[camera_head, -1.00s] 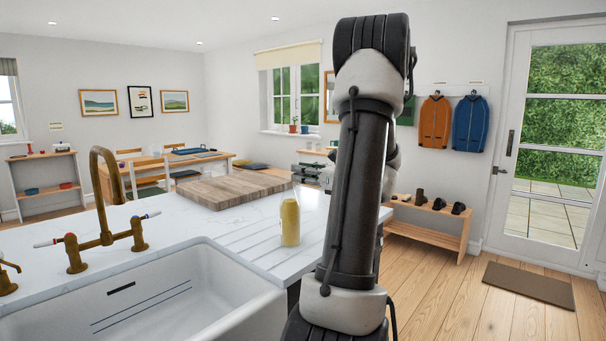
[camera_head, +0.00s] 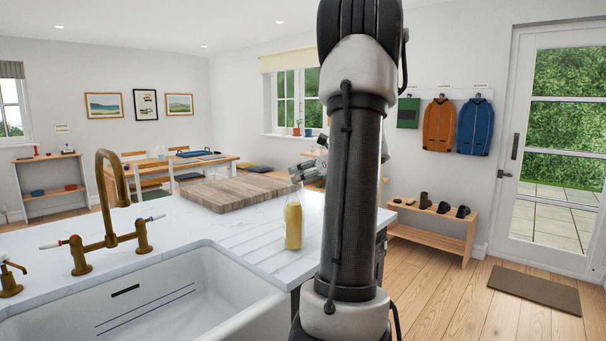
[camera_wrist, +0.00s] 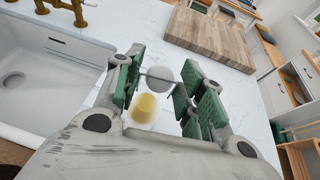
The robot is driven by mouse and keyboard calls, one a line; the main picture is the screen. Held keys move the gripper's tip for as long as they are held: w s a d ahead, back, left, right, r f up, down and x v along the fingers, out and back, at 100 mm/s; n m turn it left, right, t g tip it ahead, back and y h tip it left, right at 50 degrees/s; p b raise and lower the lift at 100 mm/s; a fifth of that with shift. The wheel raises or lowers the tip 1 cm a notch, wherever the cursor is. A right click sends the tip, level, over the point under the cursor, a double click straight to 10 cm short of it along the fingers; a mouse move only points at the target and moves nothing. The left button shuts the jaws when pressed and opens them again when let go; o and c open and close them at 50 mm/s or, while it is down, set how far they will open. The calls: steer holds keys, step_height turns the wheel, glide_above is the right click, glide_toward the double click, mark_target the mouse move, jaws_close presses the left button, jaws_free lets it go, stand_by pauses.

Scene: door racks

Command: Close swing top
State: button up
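A clear bottle with yellow contents (camera_head: 293,224) stands upright on the white worktop beside the sink, near the worktop's right end. In the wrist view, I look down on the bottle's yellow part (camera_wrist: 145,107) between my fingers. A pale grey round piece (camera_wrist: 163,73) with a thin wire shows just above it and looks like the swing top; I cannot tell how it sits on the neck. My gripper (camera_wrist: 162,80) is open, its green pads apart on either side of the bottle top. In the head view my gripper (camera_head: 306,172) is just above the bottle, partly hidden by my arm.
A white sink (camera_head: 190,300) with a brass tap (camera_head: 112,195) lies left of the bottle. A wooden board (camera_head: 232,190) lies behind it on the worktop (camera_head: 170,215). A shoe bench (camera_head: 435,228) and doormat (camera_head: 535,289) are on the floor to the right.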

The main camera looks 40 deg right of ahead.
steer(key=shift+s, duration=0.1)
steer(key=v, duration=1.1)
steer(key=shift+s+r, duration=0.15)
steer(key=shift+s, duration=0.2)
